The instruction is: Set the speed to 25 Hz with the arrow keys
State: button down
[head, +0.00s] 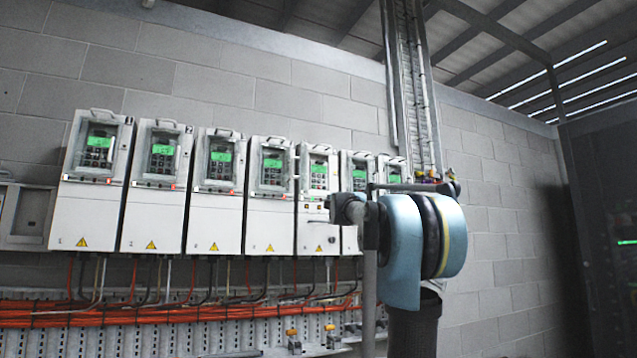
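A row of several pale grey drives hangs on the block wall, each with a lit green display and a dark keypad. In the head view, the leftmost drive (92,190) and its keypad (99,146) are in plain sight. The second drive (156,190), third drive (214,190) and fourth drive (269,190) follow to the right. The fifth drive (316,210) has a paler keypad front. My arm partly covers the drives at the right end. The display digits and arrow keys are too small to read. I cannot make out my gripper or its fingertips.
Orange and dark cables (150,312) run along a perforated tray under the drives. A vertical cable ladder (412,90) rises behind my arm. A dark cabinet (604,230) stands at the far right. A grey box (27,215) is on the wall at far left.

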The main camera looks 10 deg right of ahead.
aim_at(319, 176)
notch_tip(319, 176, up, 12)
jog(key=w+d+n+t+h, duration=0.1)
jog(key=n+t, duration=0.1)
jog(key=t, duration=0.2)
jog(key=shift+w+r+n, duration=0.2)
jog(key=shift+w+n, duration=0.05)
jog(key=shift+n, duration=0.05)
jog(key=shift+w, duration=0.1)
jog(key=shift+w+a, duration=0.45)
jog(key=shift+w, duration=0.9)
jog(key=shift+w+a, duration=0.45)
jog(key=shift+w, duration=0.95)
jog(key=shift+w+a, duration=0.45)
jog(key=shift+w, duration=0.9)
jog(key=shift+w+a, duration=0.2)
jog(key=shift+w, duration=0.35)
jog(key=shift+s+d, duration=0.2)
jog(key=shift+s, duration=0.4)
jog(key=shift+w, duration=0.15)
jog(key=shift+w+a, duration=0.15)
jog(key=shift+w, duration=0.1)
